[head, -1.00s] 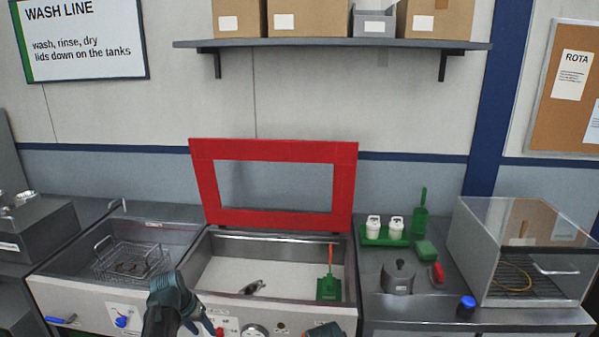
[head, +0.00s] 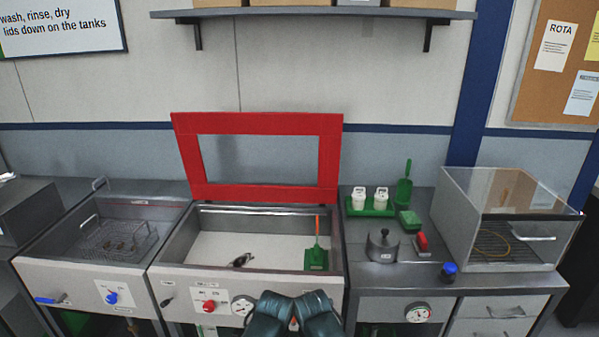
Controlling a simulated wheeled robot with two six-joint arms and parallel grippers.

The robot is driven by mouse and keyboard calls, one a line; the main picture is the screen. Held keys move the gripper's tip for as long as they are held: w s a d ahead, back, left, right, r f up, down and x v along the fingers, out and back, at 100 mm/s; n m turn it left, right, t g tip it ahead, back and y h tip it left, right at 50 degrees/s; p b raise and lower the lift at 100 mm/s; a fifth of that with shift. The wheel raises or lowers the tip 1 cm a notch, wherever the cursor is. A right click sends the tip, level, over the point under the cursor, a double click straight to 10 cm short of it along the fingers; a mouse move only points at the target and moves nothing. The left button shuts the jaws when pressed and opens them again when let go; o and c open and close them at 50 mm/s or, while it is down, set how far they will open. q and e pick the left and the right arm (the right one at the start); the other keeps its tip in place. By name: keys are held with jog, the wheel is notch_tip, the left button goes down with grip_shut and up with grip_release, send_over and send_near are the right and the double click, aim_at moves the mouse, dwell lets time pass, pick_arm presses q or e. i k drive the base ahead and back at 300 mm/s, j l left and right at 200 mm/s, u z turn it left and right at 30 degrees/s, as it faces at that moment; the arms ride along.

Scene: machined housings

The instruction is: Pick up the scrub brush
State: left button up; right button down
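A small red-topped block with a dark underside (head: 422,243), which looks like a scrub brush, sits on the right-hand steel counter. It stands right of a grey lidded pot (head: 382,246). A green tool with an orange handle (head: 316,258) leans inside the middle tank at its right end; its exact kind is hard to tell. My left gripper (head: 268,314) and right gripper (head: 317,312) are close together at the bottom centre, in front of the middle tank. Both are apart from the brush. Their fingers are not clear enough to read.
The middle tank (head: 215,275) has its red-framed lid (head: 258,121) raised and a small dark item (head: 241,260) inside. A green sponge (head: 409,219), green scoop (head: 404,188), green tray (head: 358,210) with white bottles, blue-capped item (head: 448,270) and clear-sided cabinet (head: 500,240) crowd the counter.

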aim_at(316, 261)
jog(key=i+j+z, duration=0.15)
jog(key=j, duration=0.95)
jog(key=l+u, duration=0.1)
jog(key=u, duration=0.3)
jog(key=l+u, duration=0.1)
jog(key=u, duration=0.3)
jog(key=l+u, duration=0.4)
jog(key=l, duration=0.25)
jog(key=k+l+u, duration=0.1)
jog(key=l+u, duration=0.25)
jog(key=l, duration=0.65)
jog(key=k+l, duration=0.15)
jog(key=l, duration=0.2)
jog(key=l+u, duration=0.1)
jog(key=l, duration=0.3)
jog(key=k, duration=0.05)
